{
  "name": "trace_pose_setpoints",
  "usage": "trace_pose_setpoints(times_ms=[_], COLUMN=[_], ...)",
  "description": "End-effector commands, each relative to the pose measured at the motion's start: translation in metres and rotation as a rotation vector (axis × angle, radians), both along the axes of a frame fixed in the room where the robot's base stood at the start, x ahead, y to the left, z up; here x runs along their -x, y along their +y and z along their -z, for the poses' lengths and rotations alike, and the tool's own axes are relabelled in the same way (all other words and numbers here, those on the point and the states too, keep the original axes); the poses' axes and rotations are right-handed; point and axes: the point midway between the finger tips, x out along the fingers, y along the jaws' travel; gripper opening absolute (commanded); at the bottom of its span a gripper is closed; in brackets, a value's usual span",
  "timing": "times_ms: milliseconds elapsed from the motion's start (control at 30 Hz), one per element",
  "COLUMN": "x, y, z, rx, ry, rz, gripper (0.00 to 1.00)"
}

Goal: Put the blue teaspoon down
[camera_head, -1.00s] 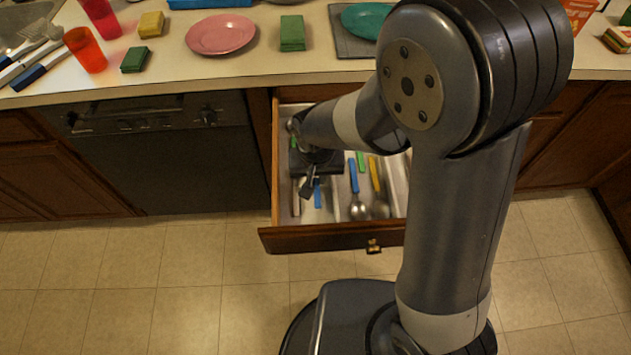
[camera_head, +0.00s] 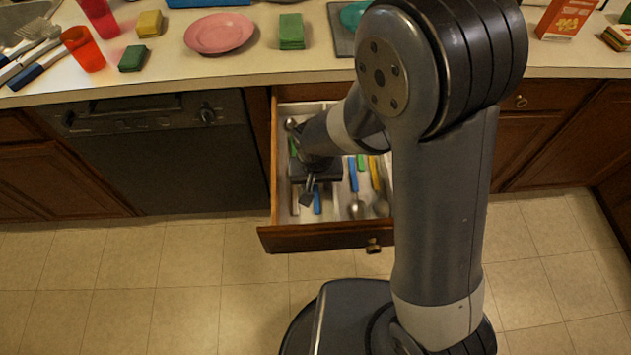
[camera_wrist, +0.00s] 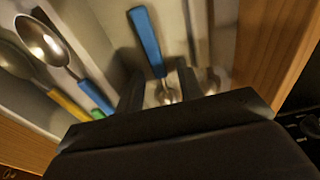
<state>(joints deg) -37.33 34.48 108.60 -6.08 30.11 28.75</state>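The blue teaspoon (camera_wrist: 147,40) lies in a compartment of the open drawer, its blue handle pointing away from my gripper in the wrist view. Its handle end also shows in the head view (camera_head: 317,201). My gripper (camera_wrist: 161,90) is low over the drawer (camera_head: 325,236). Its two fingers are apart, with the metal part of the teaspoon between them and gaps visible on both sides. The gripper body hides part of the spoon's bowl. In the head view my gripper (camera_head: 309,188) is at the drawer's left side.
Another blue-handled spoon (camera_wrist: 45,42) and a yellow-handled spoon (camera_wrist: 68,104) lie in the neighbouring compartment. A wooden drawer wall (camera_wrist: 262,45) stands close on the right in the wrist view. The counter (camera_head: 255,63) above holds a pink plate (camera_head: 219,34) and sponges.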

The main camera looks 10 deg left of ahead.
Motion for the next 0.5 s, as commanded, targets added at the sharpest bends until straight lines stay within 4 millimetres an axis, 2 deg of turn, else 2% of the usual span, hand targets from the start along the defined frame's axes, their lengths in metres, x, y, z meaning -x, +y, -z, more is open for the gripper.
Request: trace_pose_setpoints(times_ms=[267,367,500], x=[0.0,0.001,0.004], y=[0.0,0.0,-0.001], z=[-0.006,-0.017,-0.042], rx=[0.0,-0.002,-0.003], ry=[0.0,-0.004,-0.005], rz=[0.0,0.0,-0.001], gripper=[0.35,0.35,0.35])
